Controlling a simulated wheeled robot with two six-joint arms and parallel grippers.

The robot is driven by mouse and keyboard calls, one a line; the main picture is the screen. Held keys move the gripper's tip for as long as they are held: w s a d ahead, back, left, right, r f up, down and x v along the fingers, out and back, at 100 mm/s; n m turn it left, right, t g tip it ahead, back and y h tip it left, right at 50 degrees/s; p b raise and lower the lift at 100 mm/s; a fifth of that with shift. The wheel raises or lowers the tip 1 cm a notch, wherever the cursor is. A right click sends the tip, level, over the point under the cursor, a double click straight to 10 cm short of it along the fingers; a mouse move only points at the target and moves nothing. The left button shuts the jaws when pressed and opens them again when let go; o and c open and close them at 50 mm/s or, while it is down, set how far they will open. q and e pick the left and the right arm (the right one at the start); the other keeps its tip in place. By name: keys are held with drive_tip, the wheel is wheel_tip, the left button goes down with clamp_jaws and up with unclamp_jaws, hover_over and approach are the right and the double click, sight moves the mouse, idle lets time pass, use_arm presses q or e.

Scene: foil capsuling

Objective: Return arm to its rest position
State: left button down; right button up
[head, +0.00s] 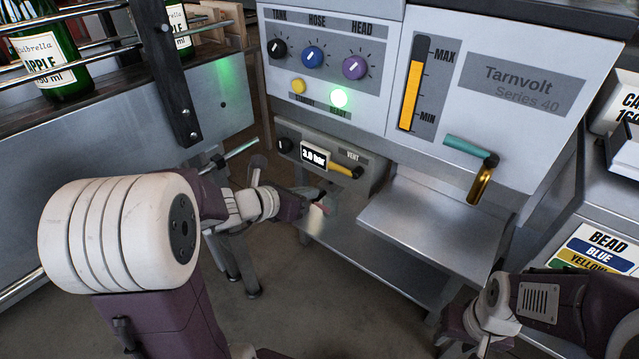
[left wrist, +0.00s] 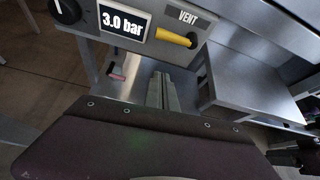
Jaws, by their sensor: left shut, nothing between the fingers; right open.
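My left gripper (head: 318,208) reaches in front of the grey machine (head: 400,150), below its pressure display (head: 314,156) and yellow vent handle (head: 341,170). In the left wrist view its fingers (left wrist: 162,90) are together with nothing between them, apart from the yellow vent handle (left wrist: 175,37) above. A small pinkish-red part (left wrist: 117,72) shows left of the fingers. My right gripper (head: 464,338) is low at the right, open, below the steel shelf (head: 430,215); its fingertips are partly hard to make out.
The display reads 3.0 bar and a green light (head: 340,98) glows. A teal lever (head: 466,146) and brass nozzle (head: 481,186) project above the shelf. Green bottles (head: 50,60) stand behind rails at upper left. Open floor (head: 290,300) lies between my arms.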

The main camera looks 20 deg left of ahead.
use_arm(q)
drive_tip(key=shift+s+a, duration=0.15)
drive_tip(key=shift+s, duration=0.1)
drive_tip(key=s+d+f+m+g, duration=0.7)
drive_tip(key=s+f+m, duration=0.3)
drive_tip(key=m, duration=0.4)
drive_tip(key=s+a+f+m+g+y, duration=0.4)
drive_tip(key=s+m, duration=0.3)
drive_tip(key=m, duration=1.2)
wheel_tip(320, 180, up, 38)
drive_tip(key=p, duration=3.8)
drive_tip(key=shift+s+a+r+n+t+y+p, duration=0.15)
drive_tip(key=shift+a+n+t+y+p, duration=0.15)
drive_tip(key=shift+a+t+p, duration=0.15)
